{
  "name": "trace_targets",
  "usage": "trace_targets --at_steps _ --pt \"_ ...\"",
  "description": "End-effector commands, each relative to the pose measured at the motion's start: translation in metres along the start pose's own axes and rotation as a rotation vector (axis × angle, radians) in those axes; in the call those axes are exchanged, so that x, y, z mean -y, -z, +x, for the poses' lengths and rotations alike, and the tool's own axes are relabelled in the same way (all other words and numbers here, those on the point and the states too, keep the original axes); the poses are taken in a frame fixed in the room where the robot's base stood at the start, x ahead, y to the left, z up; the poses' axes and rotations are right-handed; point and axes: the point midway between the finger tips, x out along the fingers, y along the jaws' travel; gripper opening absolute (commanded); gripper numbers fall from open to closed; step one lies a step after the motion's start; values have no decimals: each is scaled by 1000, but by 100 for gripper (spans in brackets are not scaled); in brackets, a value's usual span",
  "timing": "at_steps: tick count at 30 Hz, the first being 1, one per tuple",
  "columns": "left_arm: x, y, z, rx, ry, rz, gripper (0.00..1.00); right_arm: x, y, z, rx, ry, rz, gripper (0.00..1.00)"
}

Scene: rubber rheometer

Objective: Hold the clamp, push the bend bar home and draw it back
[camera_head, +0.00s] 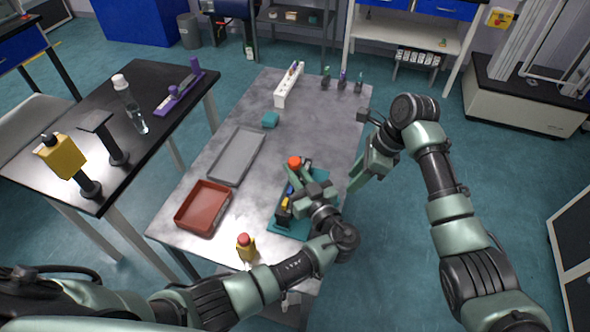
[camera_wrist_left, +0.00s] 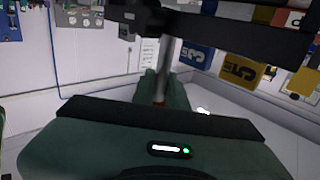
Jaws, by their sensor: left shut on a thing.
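A small fixture on a teal mat (camera_head: 278,229) stands near the right edge of the grey table; yellow, blue and dark parts of it show, partly hidden by my left gripper. My left gripper (camera_head: 298,178) reaches over it and is shut on a part by the orange-red knob (camera_head: 295,162), seemingly the clamp. In the left wrist view a metal rod (camera_wrist_left: 164,65) stands between the green fingers (camera_wrist_left: 161,92). I cannot pick out the bend bar. My right gripper (camera_head: 358,180) hangs beside the table's right edge, apart from the fixture; its finger gap is unclear.
A grey tray (camera_head: 237,158), a red-brown tray (camera_head: 203,208) and a yellow bottle with a red cap (camera_head: 246,248) are left of the fixture. A white rack (camera_head: 289,86) and small dark items are at the table's far end. The table's middle is mostly clear.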

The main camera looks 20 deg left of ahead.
Motion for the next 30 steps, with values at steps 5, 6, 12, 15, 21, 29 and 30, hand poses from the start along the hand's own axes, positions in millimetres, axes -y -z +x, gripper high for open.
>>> trace_targets --at_steps 5,6,12,15,21,29,30 --pt "0 -1 0 1 0 1 0 -6 10 5 62 7 30 0" --pt "0 -1 0 1 0 1 0 -9 16 7 100 14 49 0" --pt "0 -1 0 1 1 1 0 -31 59 5 319 93 175 0" --pt "0 -1 0 1 0 1 0 -42 82 -3 395 142 228 0" --pt "0 -1 0 1 0 1 0 -56 107 -17 466 206 279 0" --pt "0 0 0 0 0 1 0 -57 109 -19 473 212 283 0" --pt "0 0 0 0 0 1 0 -57 109 -19 473 212 283 0"
